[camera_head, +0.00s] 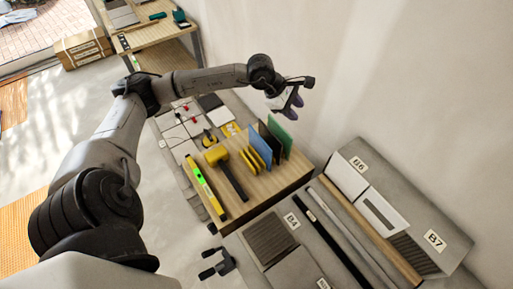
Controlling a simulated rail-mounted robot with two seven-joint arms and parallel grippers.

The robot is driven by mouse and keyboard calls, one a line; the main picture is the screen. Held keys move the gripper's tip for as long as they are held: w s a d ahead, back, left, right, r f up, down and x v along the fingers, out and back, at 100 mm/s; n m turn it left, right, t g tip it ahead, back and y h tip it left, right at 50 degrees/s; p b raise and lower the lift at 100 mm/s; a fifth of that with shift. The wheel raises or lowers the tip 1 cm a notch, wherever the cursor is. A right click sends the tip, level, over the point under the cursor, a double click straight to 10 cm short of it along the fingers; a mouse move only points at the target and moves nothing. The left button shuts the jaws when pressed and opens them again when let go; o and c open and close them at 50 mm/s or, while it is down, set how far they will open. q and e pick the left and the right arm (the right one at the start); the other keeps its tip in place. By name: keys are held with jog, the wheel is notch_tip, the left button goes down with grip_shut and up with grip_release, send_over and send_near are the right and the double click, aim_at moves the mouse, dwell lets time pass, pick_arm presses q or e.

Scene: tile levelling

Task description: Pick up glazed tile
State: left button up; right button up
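Several thin upright tiles stand in a row on a wooden block: a green one (280,136), a blue one (260,146) and smaller yellow pieces (254,160). A dark one is between the blue and the green. I cannot tell which is the glazed tile. My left gripper (294,100) hangs in the air near the wall, above the green tile in the picture and apart from it. I cannot make out the gap between its purple-grey fingers. My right gripper (205,265) shows small at the bottom, its two dark fingers apart with nothing between them.
The wooden block (285,183) also carries a yellow-headed mallet (228,175) and a yellow-green level (205,188). Grey panels labelled B4, B6 and B7 (430,235) lie at the lower right. A workbench (155,33) and a cardboard box (82,48) stand behind. The wall bounds the right.

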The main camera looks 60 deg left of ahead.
pick_arm(q)
jog(key=s+a+f+m+g+y, duration=0.2)
jog(key=s+a+f+g, duration=0.1)
jog(key=s+a, duration=0.1)
jog(key=m+g+y, duration=0.2)
jog(key=m+g, duration=0.1)
jog(key=g, duration=0.1)
send_over(260, 137)
notch_tip(260, 137, down, 8)
jog(key=shift+f+p, duration=0.7)
jog(key=shift+f, duration=2.55)
jog(key=shift+c, duration=0.2)
grip_shut()
